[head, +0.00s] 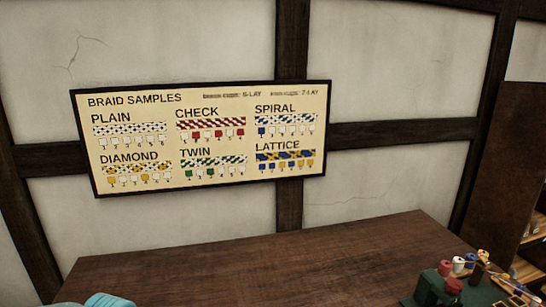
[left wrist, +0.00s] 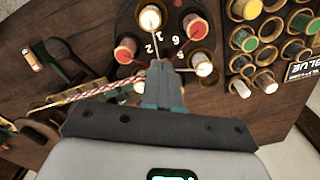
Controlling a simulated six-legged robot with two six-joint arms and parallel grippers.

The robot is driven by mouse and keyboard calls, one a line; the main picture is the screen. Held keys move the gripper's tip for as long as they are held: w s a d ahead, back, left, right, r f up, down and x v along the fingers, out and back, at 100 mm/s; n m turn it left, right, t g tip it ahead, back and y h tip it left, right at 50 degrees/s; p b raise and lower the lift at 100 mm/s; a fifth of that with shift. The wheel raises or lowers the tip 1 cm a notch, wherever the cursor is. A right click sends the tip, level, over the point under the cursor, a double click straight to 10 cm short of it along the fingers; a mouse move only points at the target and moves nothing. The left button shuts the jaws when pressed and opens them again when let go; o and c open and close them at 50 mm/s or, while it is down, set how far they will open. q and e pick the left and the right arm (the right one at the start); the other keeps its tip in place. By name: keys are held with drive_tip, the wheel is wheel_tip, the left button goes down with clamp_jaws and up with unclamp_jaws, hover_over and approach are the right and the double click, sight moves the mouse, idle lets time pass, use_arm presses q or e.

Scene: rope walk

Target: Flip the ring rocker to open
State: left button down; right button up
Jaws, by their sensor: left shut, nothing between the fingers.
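In the left wrist view a dark round ring plate (left wrist: 172,20) with painted numbers carries several bobbins, some red-wound and some white. My left gripper (left wrist: 160,68) is shut and empty, its fingertips over the near part of the plate. Whether the fingertips touch it I cannot tell. A red and white braid (left wrist: 85,98) runs left from near the fingers. I cannot pick out the ring rocker in either view. In the head view a green stand (head: 436,287) with a red bobbin (head: 453,286) shows at the lower right. My right gripper is not in view.
Dark green parts (left wrist: 62,57) lie on the left. In the head view the wooden tabletop (head: 260,265) is largely bare; a braid sample board (head: 200,140) hangs behind.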

use_arm(q)
drive_tip(key=shift+f+b, duration=0.75)
drive_tip(key=shift+f, duration=0.2)
drive_tip(key=shift+r, duration=0.1)
wheel_tip(320, 180, up, 8)
drive_tip(key=p, duration=0.6)
idle(0.3)
